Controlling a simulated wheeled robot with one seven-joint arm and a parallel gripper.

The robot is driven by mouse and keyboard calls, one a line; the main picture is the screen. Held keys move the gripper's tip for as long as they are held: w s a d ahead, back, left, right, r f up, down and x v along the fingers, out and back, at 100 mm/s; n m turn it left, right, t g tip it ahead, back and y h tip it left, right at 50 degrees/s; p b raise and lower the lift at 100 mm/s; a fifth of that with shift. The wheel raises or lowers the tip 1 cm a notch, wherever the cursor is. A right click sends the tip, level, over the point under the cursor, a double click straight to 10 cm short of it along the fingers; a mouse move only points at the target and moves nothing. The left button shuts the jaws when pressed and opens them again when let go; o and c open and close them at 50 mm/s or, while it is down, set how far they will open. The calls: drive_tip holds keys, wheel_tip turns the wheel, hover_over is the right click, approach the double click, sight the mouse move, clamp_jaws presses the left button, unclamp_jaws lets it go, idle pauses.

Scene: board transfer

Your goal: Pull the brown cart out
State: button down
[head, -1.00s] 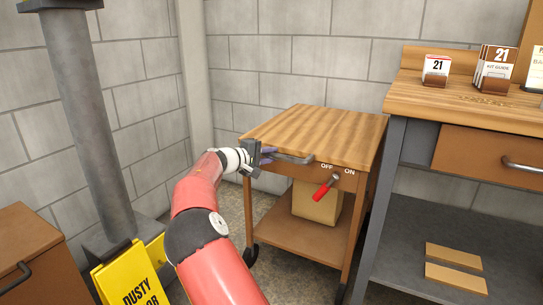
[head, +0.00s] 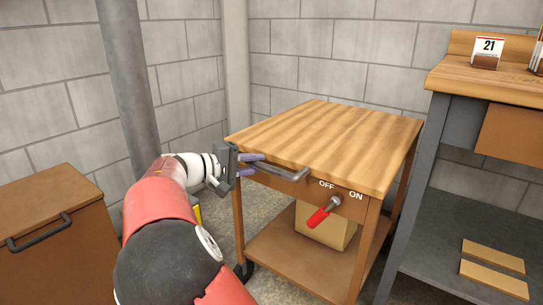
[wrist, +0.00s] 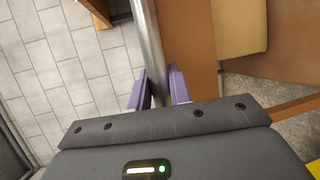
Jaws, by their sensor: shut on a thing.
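The brown cart (head: 238,205) has a light wood top (head: 320,145), a lower shelf and dark casters. It stands against the block wall, left of the workbench. A grey bar handle (head: 290,175) runs along its front edge. My gripper (head: 250,165) is at the left end of this handle, with purple fingers closed on it. In the wrist view the handle (wrist: 148,40) passes between the two fingers (wrist: 157,88).
A cardboard box (head: 325,232) sits on the cart's lower shelf. The workbench (head: 425,185) stands close on the right, with flat boards (head: 493,265) on its shelf. A brown cabinet (head: 50,215) and a grey post (head: 128,80) are on the left.

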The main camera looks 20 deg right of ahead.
drive_tip(key=s+a+p, duration=0.1)
drive_tip(key=s+a, duration=0.5)
drive_tip(key=a, duration=0.1)
drive_tip(key=shift+a, duration=0.4)
drive_tip(key=shift+f, duration=0.1)
drive_tip(key=c, duration=1.3)
unclamp_jaws()
drive_tip(key=p+v, duration=0.1)
drive_tip(key=v, duration=0.6)
drive_tip(key=shift+a, duration=0.4)
drive_tip(key=shift+s, duration=0.15)
